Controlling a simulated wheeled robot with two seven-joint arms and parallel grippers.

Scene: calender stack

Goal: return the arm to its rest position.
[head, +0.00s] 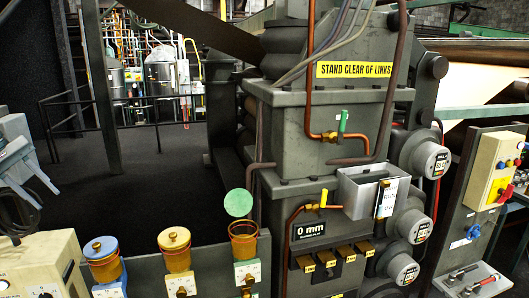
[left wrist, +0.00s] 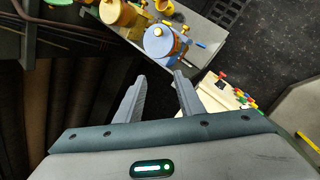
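My left gripper (head: 38,192) is at the left edge of the head view, raised above a beige box. Its two grey fingers stand apart with nothing between them. In the left wrist view the fingers (left wrist: 158,88) also show a clear gap. A blue-lidded amber jar (left wrist: 160,42) shows just beyond the fingertips there, apart from them. My right arm and gripper are not in view.
The beige box (head: 40,268) is below my left gripper. The blue-lidded jar (head: 102,259), a tan-lidded jar (head: 175,250) and an open amber jar (head: 243,241) stand along a grey ledge. A grey machine column (head: 320,125) rises at centre. Dark floor (head: 170,170) lies behind.

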